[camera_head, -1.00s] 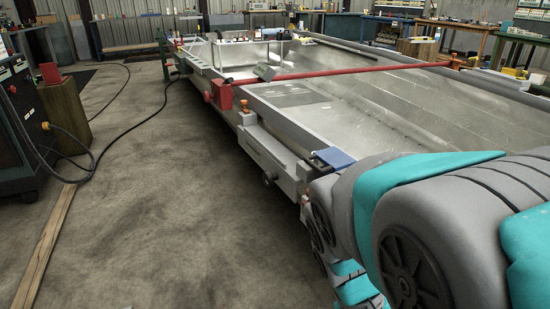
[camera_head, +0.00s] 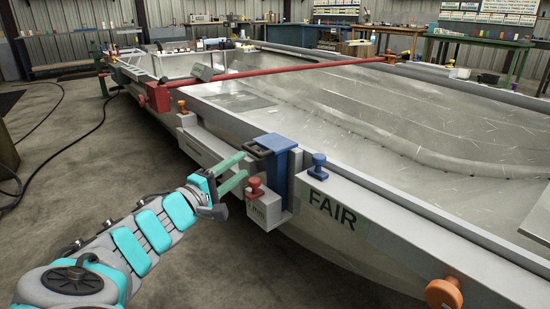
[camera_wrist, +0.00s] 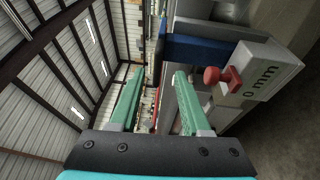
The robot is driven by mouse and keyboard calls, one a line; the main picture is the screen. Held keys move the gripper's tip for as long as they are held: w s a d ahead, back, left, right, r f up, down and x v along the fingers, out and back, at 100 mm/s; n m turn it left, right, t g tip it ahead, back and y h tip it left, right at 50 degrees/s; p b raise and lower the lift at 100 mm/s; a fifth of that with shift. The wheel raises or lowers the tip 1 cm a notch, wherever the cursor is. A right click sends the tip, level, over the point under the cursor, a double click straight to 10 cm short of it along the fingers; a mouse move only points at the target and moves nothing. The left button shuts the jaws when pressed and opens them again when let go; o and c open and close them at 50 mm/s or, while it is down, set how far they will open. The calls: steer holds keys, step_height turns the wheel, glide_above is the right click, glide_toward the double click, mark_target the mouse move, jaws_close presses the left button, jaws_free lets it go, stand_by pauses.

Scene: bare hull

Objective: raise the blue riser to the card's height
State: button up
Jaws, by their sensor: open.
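The blue riser (camera_head: 280,162) is an upright block at the near side of the hull, with a dark handle (camera_head: 258,150) on its left. It shows as a blue bar in the wrist view (camera_wrist: 195,48). Below it a pale block (camera_head: 264,212) bears a printed mm label, which reads 0 mm in the wrist view (camera_wrist: 262,80). A red knob (camera_head: 255,187) sits on this block. My gripper (camera_head: 246,165) is open, its green fingers just left of the riser, near the handle. The fingers look empty in the wrist view (camera_wrist: 158,75); contact cannot be told.
A blue knob (camera_head: 318,166) and a FAIR label (camera_head: 332,210) are on the rail to the right. An orange knob (camera_head: 443,293) is at the front right. A red bar (camera_head: 280,70) crosses the hull.

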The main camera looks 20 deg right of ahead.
mark_target(253, 150)
steer(key=shift+t, duration=0.3)
steer(key=shift+w+a+x, duration=0.15)
steer(key=shift+x, duration=1.75)
steer(key=shift+w+a+x, duration=0.1)
steer(key=shift+w+x, duration=0.05)
steer(key=shift+x, duration=1.75)
steer(key=shift+c, duration=0.4)
jaws_close()
